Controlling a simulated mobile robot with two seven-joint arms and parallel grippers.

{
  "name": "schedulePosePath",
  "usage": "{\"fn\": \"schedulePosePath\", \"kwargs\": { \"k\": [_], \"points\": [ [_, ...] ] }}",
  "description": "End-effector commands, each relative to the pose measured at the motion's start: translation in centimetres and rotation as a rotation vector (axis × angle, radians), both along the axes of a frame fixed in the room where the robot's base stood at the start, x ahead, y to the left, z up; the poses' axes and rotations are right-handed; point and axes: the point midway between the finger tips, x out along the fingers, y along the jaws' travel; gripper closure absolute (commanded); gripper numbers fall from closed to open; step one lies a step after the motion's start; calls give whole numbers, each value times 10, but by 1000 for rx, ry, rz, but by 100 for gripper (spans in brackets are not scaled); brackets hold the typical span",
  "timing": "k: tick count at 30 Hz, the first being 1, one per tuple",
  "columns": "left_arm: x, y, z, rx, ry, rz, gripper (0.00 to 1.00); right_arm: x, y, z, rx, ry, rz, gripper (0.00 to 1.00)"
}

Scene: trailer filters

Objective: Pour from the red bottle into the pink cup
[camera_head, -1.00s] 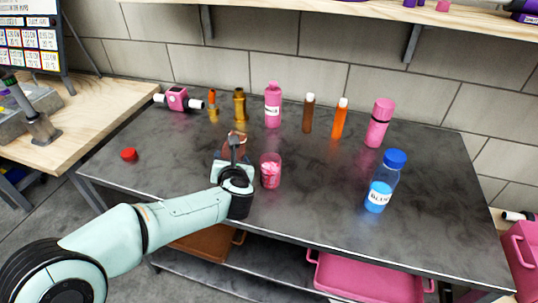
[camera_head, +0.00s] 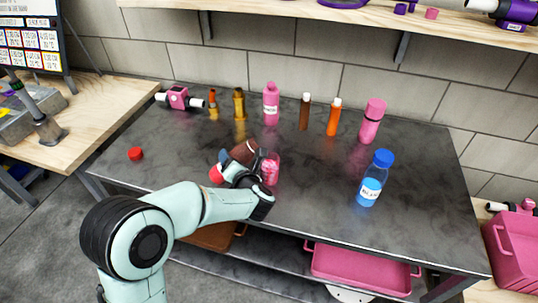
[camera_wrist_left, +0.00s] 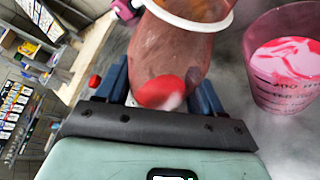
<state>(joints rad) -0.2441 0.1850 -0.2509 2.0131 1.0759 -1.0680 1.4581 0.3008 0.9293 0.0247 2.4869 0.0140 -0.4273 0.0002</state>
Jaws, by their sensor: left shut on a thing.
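The red bottle (camera_head: 243,151) is see-through with a brownish red body, and it is tilted over to the right. Its upper end is close to the rim of the pink cup (camera_head: 270,169). My left gripper (camera_head: 231,169) is shut around the bottle, and its fingers show on both sides of it in the left wrist view (camera_wrist_left: 160,90). Red liquid sits in the low part of the bottle there. The cup stands upright on the table, with pink, white and red contents in the wrist view (camera_wrist_left: 285,60). No stream between them is visible. My right gripper is not in view.
A red cap (camera_head: 135,154) lies at the table's left. A blue bottle (camera_head: 372,180) stands at the right. A pink bottle (camera_head: 271,102), a brown bottle (camera_head: 305,113), an orange bottle (camera_head: 334,118) and other items stand along the back. The table (camera_head: 315,195) is clear right of the cup.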

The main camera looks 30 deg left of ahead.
Motion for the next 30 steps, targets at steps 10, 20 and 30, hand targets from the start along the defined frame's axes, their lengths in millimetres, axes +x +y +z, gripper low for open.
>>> {"fn": "schedulePosePath", "kwargs": {
  "k": [10,20,30],
  "points": [
    [-4,5,-5,102,78,0,75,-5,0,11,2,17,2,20],
    [-4,6,-6,117,90,-1,75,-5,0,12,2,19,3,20],
    [-5,6,-5,133,102,0,75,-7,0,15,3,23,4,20]
  ]
}}
